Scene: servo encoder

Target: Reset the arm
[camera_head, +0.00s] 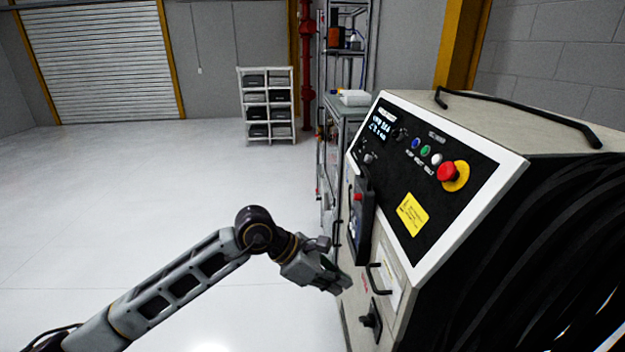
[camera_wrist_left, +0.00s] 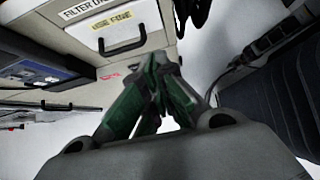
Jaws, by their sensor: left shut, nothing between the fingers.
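My left arm comes in from the left in the head view, and its gripper (camera_head: 332,280) is beside the lower front of the control cabinet (camera_head: 465,230). In the left wrist view the green-and-grey fingers (camera_wrist_left: 155,72) meet at their tips, shut with nothing between them. The cabinet front fills the upper left of that view, with a drawer labelled "FILTER" (camera_wrist_left: 97,12) and its black handle (camera_wrist_left: 122,47). The tips look close to the cabinet front; I cannot tell whether they touch. My right gripper is out of view.
The cabinet's panel carries a red emergency button (camera_head: 447,172), green, blue and white buttons and a yellow label (camera_head: 412,214). A black knob (camera_head: 371,320) sits low on its front. A metal shelf (camera_head: 345,40) and white rack (camera_head: 267,103) stand behind. The floor at left is clear.

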